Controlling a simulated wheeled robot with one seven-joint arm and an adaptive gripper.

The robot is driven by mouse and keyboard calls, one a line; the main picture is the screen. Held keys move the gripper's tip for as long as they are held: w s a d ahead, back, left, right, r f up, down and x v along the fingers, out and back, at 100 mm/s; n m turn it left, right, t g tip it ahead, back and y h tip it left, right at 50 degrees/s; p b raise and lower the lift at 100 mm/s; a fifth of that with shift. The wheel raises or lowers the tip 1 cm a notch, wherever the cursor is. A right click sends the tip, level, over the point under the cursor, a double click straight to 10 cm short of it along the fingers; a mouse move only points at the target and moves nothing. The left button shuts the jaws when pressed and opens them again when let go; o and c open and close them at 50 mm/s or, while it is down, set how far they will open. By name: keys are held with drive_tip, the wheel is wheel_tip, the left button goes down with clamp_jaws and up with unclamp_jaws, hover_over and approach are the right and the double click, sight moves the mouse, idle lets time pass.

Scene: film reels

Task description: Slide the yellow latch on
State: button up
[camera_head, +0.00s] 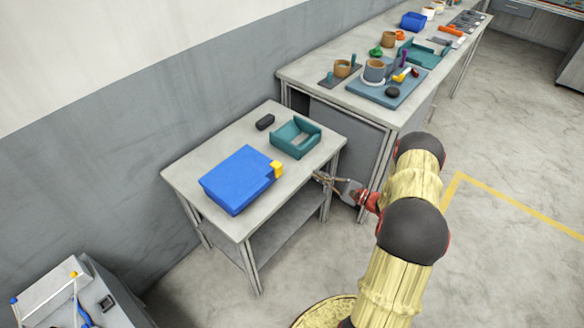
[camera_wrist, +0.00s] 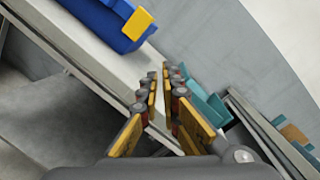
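A blue box (camera_head: 237,180) lies on the small grey table. The yellow latch (camera_head: 277,169) is a small block at the box's right end, towards my gripper (camera_head: 318,178). In the wrist view the latch (camera_wrist: 137,23) sits on the end of the blue box (camera_wrist: 100,14), up and left of my fingertips (camera_wrist: 163,76). My gripper is at the table's right edge, apart from the latch. Its fingers are parted by a narrow gap with nothing between them.
A teal open tray (camera_head: 284,145) and a small black block (camera_head: 265,122) stand behind the box on the same table (camera_head: 190,172). A longer workbench (camera_head: 318,77) with several tools and cups is at the back right. Open floor lies to the right.

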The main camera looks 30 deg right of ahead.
drive_tip(key=n, duration=0.2)
drive_tip(key=w+d+n, duration=0.1)
drive_tip(key=n, duration=0.1)
drive_tip(key=d+n+y, duration=0.1)
drive_tip(key=n, duration=0.1)
drive_tip(key=shift+w+r+g, duration=0.2)
drive_tip(key=shift+w+g, duration=0.1)
clamp_jaws()
drive_tip(key=w+a+n, duration=0.1)
drive_tip(key=w+a, duration=0.1)
drive_tip(key=w+a+n+b, duration=0.1)
drive_tip(key=w+n, duration=0.1)
drive_tip(key=w, duration=0.1)
drive_tip(key=w+a+n+b, duration=0.1)
drive_tip(key=w+a, duration=0.1)
drive_tip(key=w, duration=0.1)
drive_tip(key=shift+w+a, duration=0.1)
drive_tip(key=shift+a, duration=0.2)
drive_tip(key=a, duration=0.1)
drive_tip(key=s+a+b, duration=0.1)
drive_tip(key=a, duration=0.1)
drive_tip(key=shift+r, duration=0.1)
drive_tip(key=shift+s+a, duration=0.1)
drive_tip(key=shift+a, duration=0.35)
